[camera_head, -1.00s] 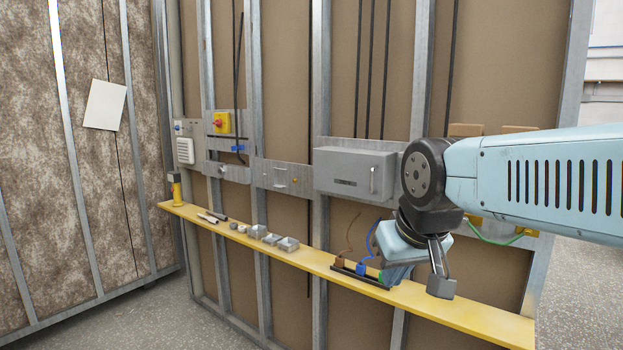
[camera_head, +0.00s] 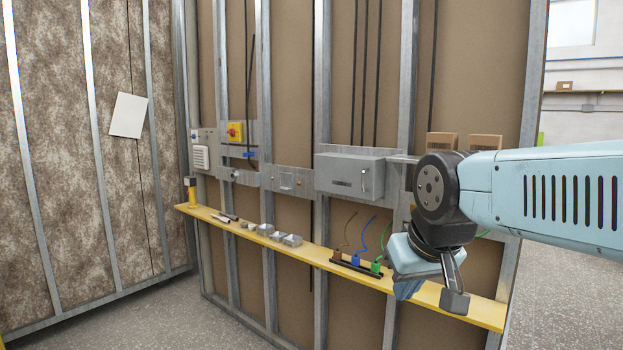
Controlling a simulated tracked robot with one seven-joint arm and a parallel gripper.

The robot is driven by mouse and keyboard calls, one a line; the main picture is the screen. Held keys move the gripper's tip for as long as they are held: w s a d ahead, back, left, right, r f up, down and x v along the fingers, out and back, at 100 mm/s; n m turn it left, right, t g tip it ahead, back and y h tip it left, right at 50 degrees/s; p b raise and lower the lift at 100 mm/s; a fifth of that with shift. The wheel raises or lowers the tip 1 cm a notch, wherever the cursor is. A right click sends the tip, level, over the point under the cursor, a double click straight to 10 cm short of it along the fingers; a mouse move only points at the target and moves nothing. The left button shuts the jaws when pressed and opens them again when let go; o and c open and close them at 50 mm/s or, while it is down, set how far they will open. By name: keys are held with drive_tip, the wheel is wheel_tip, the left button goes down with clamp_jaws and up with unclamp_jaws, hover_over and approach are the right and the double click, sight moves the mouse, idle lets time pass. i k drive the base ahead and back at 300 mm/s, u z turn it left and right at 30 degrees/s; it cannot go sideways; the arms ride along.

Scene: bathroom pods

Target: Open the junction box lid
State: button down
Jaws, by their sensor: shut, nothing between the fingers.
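The junction box (camera_head: 349,174) is a grey metal box on the stud wall, above the yellow shelf. Its lid looks closed, with an upright pale handle (camera_head: 364,184) on the right of its front and a dark label low on the front. My gripper (camera_head: 408,289) hangs to the lower right of the box, in front of the shelf, pointing down and apart from the box. It is shut and empty; its fingertips are hard to make out.
The yellow shelf (camera_head: 460,307) runs below the box. On it are a dark strip with brown, blue and green connectors (camera_head: 356,262), several small grey boxes (camera_head: 281,236) and a yellow-black item (camera_head: 191,189). A yellow-red switch (camera_head: 237,132) is on the wall at left.

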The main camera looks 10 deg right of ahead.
sight(360, 177)
drive_tip(key=z, duration=0.15)
drive_tip(key=i, duration=0.95)
drive_tip(key=u, duration=0.2)
drive_tip(key=k, duration=0.95)
drive_tip(key=z, duration=0.2)
drive_tip(key=i, duration=0.95)
drive_tip(key=u, duration=0.05)
